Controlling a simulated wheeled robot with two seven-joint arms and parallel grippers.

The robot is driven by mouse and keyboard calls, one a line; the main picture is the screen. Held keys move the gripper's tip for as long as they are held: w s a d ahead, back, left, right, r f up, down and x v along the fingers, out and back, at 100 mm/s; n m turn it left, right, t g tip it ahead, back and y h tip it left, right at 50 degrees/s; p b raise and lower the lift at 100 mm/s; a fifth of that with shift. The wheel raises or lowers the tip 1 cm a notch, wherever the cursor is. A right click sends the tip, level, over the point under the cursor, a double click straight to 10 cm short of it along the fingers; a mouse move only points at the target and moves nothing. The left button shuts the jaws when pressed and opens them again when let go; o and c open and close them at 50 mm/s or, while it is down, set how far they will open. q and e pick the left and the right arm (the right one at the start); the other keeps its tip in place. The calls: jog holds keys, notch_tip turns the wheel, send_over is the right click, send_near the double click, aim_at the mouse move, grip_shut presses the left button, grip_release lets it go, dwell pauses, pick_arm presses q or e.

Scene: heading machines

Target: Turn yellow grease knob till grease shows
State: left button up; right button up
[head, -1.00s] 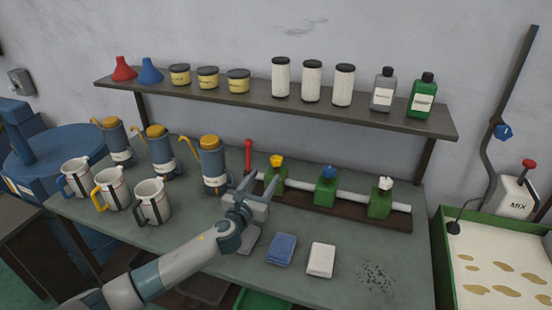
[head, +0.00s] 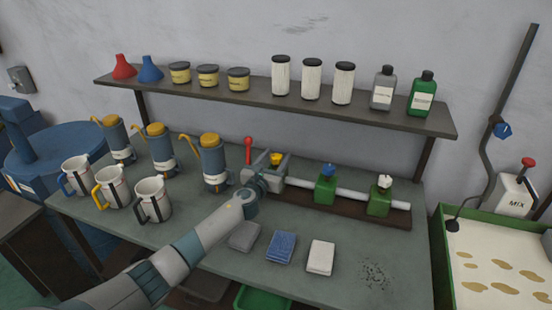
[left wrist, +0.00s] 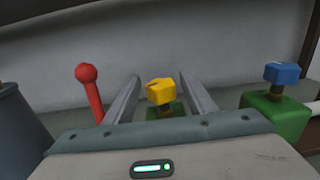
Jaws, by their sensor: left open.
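The yellow knob (head: 277,158) sits on top of a green block at the left end of the pipe manifold. It also shows in the left wrist view (left wrist: 161,91), on its green block (left wrist: 165,113). My left gripper (head: 272,164) is open at the knob. In the left wrist view its two fingers (left wrist: 155,88) stand on either side of the knob, with gaps visible on both sides. Most of the green block is hidden behind the gripper in the head view. I see no grease at the knob. My right gripper is not in view.
A red-handled lever (head: 248,146) stands just left of the gripper. Blue (head: 328,170) and white (head: 385,181) knobs stand to the right on the white pipe. A blue grease can (head: 214,166) is close on the left. Cloths (head: 281,247) lie in front.

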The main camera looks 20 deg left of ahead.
pick_arm(q)
jog(key=c, duration=1)
jog(key=shift+d+n+y, duration=0.1)
jog(key=shift+n+y, duration=0.3)
jog(key=shift+y, duration=0.2)
